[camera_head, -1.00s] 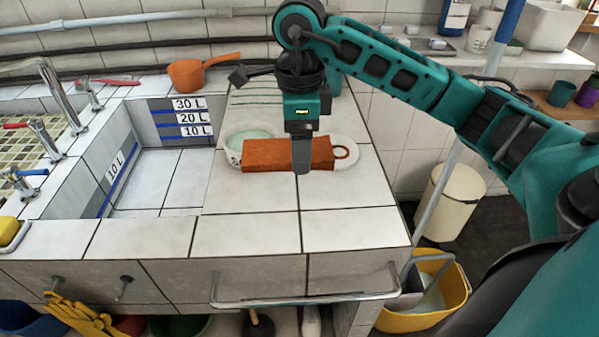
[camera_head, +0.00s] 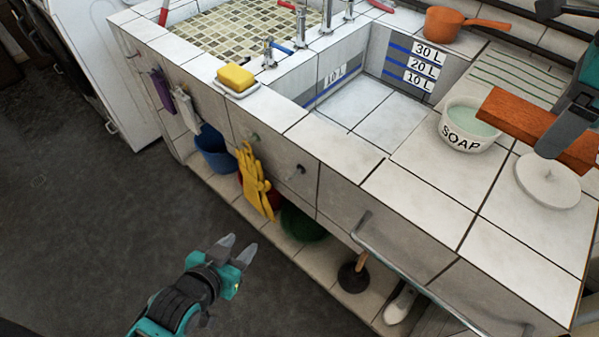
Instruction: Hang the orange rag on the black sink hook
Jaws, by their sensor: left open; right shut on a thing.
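The orange rag (camera_head: 507,118) is a flat, stiff-looking strip at the right, above the counter beside the soap bowl. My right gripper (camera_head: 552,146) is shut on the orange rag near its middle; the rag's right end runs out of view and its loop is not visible. A small dark hook (camera_head: 296,172) sticks out from the tiled front of the sink, empty. A greenish hook (camera_head: 253,138) is to its left, above yellow gloves (camera_head: 256,182). My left gripper (camera_head: 240,250) is open and empty, low over the floor in front of the sink.
The white soap bowl (camera_head: 469,125) and a round white lid (camera_head: 547,182) stand near the rag. An orange pot (camera_head: 452,23) is at the back. A metal rail (camera_head: 420,285) runs along the counter front. The floor at left is clear.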

